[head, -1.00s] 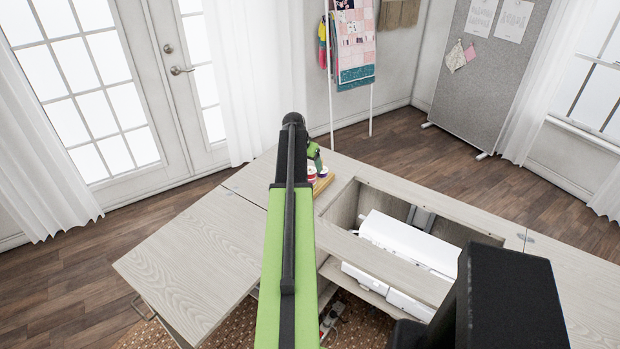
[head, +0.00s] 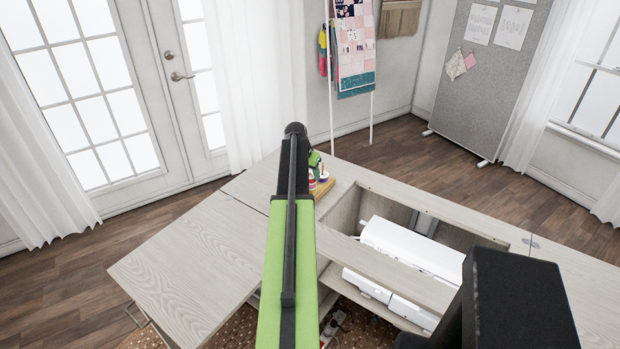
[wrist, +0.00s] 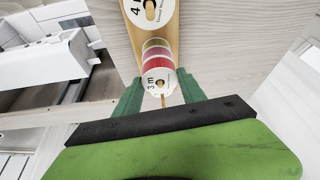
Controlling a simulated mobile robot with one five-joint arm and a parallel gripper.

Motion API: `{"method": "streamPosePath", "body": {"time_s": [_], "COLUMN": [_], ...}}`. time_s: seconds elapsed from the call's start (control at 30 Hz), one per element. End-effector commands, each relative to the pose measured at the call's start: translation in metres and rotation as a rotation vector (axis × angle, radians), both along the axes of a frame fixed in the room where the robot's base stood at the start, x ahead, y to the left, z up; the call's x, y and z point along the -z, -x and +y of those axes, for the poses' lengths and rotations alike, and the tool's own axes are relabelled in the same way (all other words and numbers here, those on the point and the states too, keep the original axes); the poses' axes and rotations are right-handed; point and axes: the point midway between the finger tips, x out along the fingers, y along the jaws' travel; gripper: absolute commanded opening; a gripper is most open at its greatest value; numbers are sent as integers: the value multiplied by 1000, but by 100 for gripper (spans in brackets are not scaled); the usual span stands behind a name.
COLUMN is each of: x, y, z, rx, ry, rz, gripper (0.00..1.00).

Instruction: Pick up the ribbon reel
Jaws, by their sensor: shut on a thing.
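The ribbon reel (wrist: 157,60), red and white with a pale label reading "3 m", stands between the green fingers of my gripper (wrist: 160,96) in the wrist view. My gripper is shut on it, with one finger on each side. In the head view my gripper (head: 314,160) is partly hidden behind my arm, over small reels on a wooden holder (head: 325,188). I cannot tell there whether the held reel is clear of the holder.
A second reel (wrist: 150,9) with a "4" label sits on the wooden holder, close beyond the held one. The cabinet top (head: 190,265) is bare at the left. A white sewing machine (head: 412,250) lies in the open well to the right.

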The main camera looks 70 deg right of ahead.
Motion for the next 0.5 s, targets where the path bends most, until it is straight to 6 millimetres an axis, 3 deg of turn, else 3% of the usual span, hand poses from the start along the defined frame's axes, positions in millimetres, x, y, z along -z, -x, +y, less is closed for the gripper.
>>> {"method": "streamPosePath", "body": {"time_s": [0.27,0.5], "x": [-9,-46], "y": [0,0], "z": [0,0], "rx": [0,0], "ry": [0,0], "rz": [0,0], "gripper": [9,9]}}
